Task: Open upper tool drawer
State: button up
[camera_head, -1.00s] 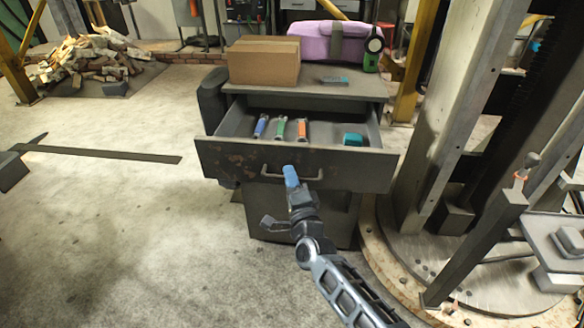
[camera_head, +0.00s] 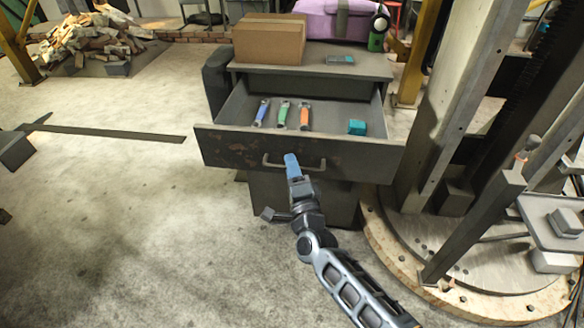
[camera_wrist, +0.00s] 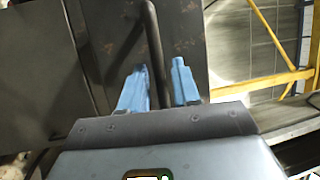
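The upper tool drawer (camera_head: 222,146) of the dark metal cabinet is pulled well out. Its front is rust-stained and has a bar handle (camera_head: 270,164). My gripper (camera_head: 292,167) is at the handle, in front of the drawer face. Inside the drawer lie a blue tool (camera_head: 261,112), a green tool (camera_head: 283,114), an orange tool (camera_head: 305,116) and a teal box (camera_head: 357,127).
A cardboard box (camera_head: 269,40) and a small teal-grey item (camera_head: 340,59) sit on the cabinet top (camera_head: 370,68). A purple bag (camera_head: 318,18) is behind. The floor on the left is mostly open.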

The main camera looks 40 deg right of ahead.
jog(key=shift+o, duration=0.5)
jog(key=b+v, duration=0.1)
jog(key=v, duration=0.6)
jog(key=shift+s+a, duration=0.25)
jog(key=shift+s, duration=0.1)
jog(key=shift+f, duration=0.15)
jog(key=s+a+r+n+y, duration=0.1)
jog(key=s+a+n+y, duration=0.2)
jog(key=s+a+n, duration=0.45)
jog(key=s+a+r+n+y, duration=0.1)
jog(key=s+a+n+y, duration=0.2)
jog(key=s, duration=0.8)
jog(key=s+a+r+n+g+y, duration=0.2)
jog(key=s+r+n+y, duration=0.1)
jog(key=s+r+n, duration=0.8)
jog(key=s+n, duration=0.1)
jog(key=s, duration=0.2)
jog(key=shift+s+a+g+y, duration=0.3)
jog(key=shift+a, duration=0.05)
jog(key=shift+r+n, duration=0.1)
jog(key=shift+n, duration=0.15)
